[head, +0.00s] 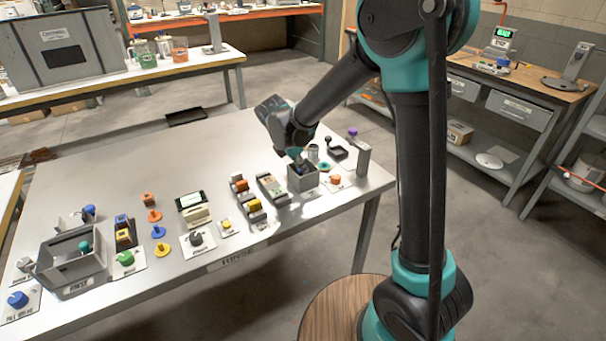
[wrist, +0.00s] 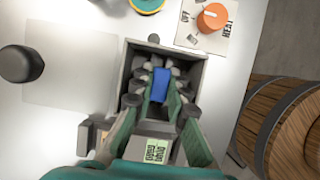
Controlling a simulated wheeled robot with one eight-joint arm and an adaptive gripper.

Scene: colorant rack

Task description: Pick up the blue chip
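The blue chip (wrist: 161,85) is a small blue block in the middle of the wrist view. It is inside a small open grey box (wrist: 193,62), also seen in the head view (head: 303,184) near the table's right end. My gripper (wrist: 160,92) reaches down into the box. Its two green-padded fingers lie close along both sides of the chip and look shut on it. In the head view my gripper (head: 300,166) is over the box, and the chip cannot be made out there. Whether the chip touches the box floor cannot be told.
An orange knob (wrist: 212,17) on a HEAT plate is close beside the box. A black round knob (wrist: 20,64) lies on the other side. Several racks, coloured pegs and a larger grey RINSE bin (head: 78,270) stand along the table. The table's back left is clear.

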